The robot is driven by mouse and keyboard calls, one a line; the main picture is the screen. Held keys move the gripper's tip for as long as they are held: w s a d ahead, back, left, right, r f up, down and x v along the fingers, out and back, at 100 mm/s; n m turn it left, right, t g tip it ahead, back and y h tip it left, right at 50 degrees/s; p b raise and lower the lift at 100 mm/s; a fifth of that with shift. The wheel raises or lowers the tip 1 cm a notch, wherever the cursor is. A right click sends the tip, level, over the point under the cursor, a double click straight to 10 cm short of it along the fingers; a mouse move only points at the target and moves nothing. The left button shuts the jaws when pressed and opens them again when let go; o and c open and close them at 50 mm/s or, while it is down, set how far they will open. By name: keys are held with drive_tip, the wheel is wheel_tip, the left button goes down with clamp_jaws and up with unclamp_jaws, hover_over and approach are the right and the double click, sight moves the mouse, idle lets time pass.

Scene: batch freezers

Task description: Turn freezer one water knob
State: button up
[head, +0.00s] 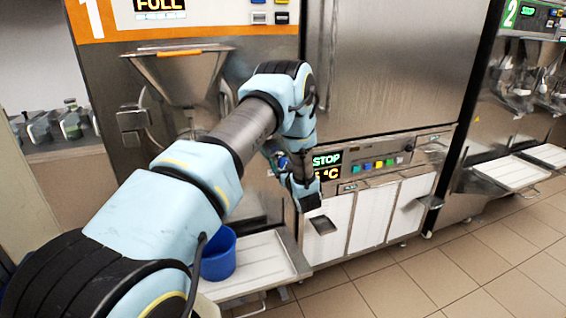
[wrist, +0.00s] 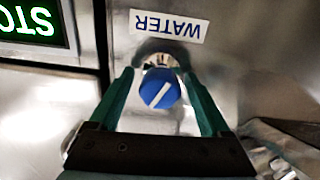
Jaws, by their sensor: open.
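The freezer one water knob (wrist: 160,88) is a round blue knob with a white line across it, in the middle of the wrist view. The line runs diagonally, from lower left to upper right. A white WATER label (wrist: 168,26) shows upside down just above it, on the metal panel. My gripper (wrist: 158,76) is open, with one green finger on each side of the knob. Gaps show between the fingers and the knob, and I cannot tell if either touches. In the head view my arm reaches to freezer one's front (head: 390,70) and largely hides the knob area.
A STOP display (head: 327,159) and coloured buttons are right of my wrist. A steel hopper (head: 180,75) is left of my arm. A blue bucket (head: 219,256) stands on a white tray (head: 262,262) below. Freezer two (head: 520,90) is far right. Tiled floor (head: 440,265) is clear at right.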

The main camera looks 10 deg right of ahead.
drive_tip(key=shift+c, duration=0.2)
clamp_jaws()
idle(0.4)
drive_tip(key=shift+d+m+b, duration=0.1)
drive_tip(key=shift+m+b, duration=0.2)
drive_tip(key=shift+f+m+b, duration=0.1)
drive_tip(key=shift+m+b, duration=0.4)
drive_tip(key=shift+m, duration=0.1)
drive_tip(key=m+b, duration=0.2)
drive_tip(key=m, duration=0.2)
drive_tip(key=shift+b, duration=0.3)
drive_tip(key=m+b, duration=0.1)
drive_tip(key=m, duration=0.2)
drive_tip(key=shift+m, duration=0.3)
drive_tip(key=shift+m+b, duration=0.3)
drive_tip(key=shift+m, duration=1.3)
drive_tip(key=shift+g, duration=0.3)
